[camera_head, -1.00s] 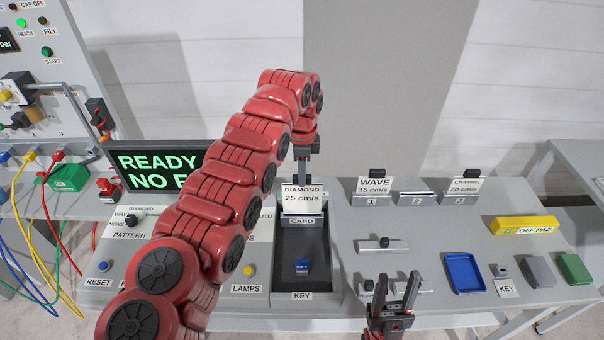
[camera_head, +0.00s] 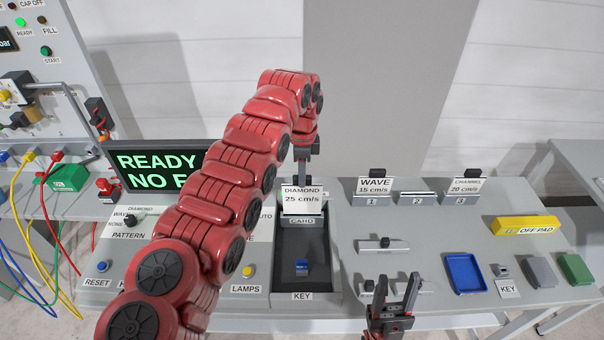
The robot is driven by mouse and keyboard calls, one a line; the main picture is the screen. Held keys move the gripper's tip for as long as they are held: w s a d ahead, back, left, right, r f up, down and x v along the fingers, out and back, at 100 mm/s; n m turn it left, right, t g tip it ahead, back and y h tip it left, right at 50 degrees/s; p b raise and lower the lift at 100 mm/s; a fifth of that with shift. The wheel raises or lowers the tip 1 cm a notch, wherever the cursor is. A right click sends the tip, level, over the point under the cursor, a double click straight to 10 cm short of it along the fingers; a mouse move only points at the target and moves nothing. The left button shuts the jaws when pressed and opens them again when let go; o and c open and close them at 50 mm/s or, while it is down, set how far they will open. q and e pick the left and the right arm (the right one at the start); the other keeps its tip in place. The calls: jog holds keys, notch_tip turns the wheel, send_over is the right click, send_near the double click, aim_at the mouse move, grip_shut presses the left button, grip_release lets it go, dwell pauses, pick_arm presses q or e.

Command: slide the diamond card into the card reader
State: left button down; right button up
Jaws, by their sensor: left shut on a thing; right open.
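The white diamond card (camera_head: 302,200), marked "DIAMOND 25 cm/s", stands upright just above the "CARD" label of the card reader (camera_head: 303,221). The reader is at the back of a dark recessed bay. My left gripper (camera_head: 302,180) is shut on the card's top from above, its arm crossing the picture from the lower left. The card hides the slot, so I cannot tell whether its lower edge is in it. My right gripper (camera_head: 398,290) is open and empty at the lower front of the console.
A wave card (camera_head: 374,186) and a channel card (camera_head: 466,186) stand in holders on the right; holder 2 (camera_head: 417,198) has no upright card. A blue tray (camera_head: 465,273), a yellow off pad (camera_head: 527,225) and a blue key piece (camera_head: 302,266) are nearby. My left arm partly hides the screen (camera_head: 155,168).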

pick_arm(q)
jog(key=shift+f+b, duration=1.35)
jog(key=shift+f, duration=1.25)
jog(key=c, duration=0.7)
grip_release()
jog(key=shift+r, duration=0.55)
notch_tip(320, 180, up, 4)
jog(key=shift+d+r+b, duration=0.1)
jog(key=shift+r+b, duration=0.1)
jog(key=shift+b, duration=0.35)
notch_tip(320, 180, up, 12)
jog(key=p, duration=1.1)
